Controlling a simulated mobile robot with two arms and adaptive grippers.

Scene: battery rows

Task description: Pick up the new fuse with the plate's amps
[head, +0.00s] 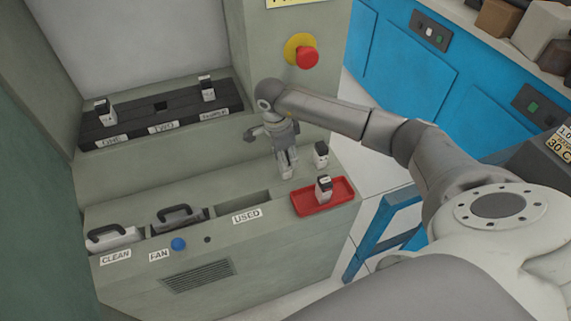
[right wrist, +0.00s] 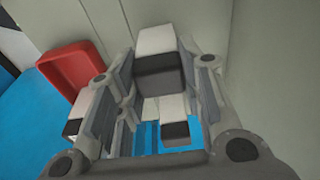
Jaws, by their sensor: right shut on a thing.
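My right gripper (head: 286,172) points down over the grey ledge, shut on a white and black fuse (right wrist: 158,60) that shows between its fingers in the right wrist view. In the head view the fingers mostly hide this fuse. Another white and black fuse (head: 321,154) stands on the ledge just right of the gripper. One more fuse (head: 324,190) is at the red tray (head: 303,208). The amps printed on the fuses are too small to read. A yellow plate (head: 290,2) is cut off at the top edge. My left gripper is not in view.
A black fuse strip (head: 135,128) at the back holds fuses at its left (head: 105,112) and right (head: 207,90), with an empty middle slot. A USED slot (head: 243,203), black handles, a blue knob (head: 178,244) and a red button (head: 308,57) are nearby.

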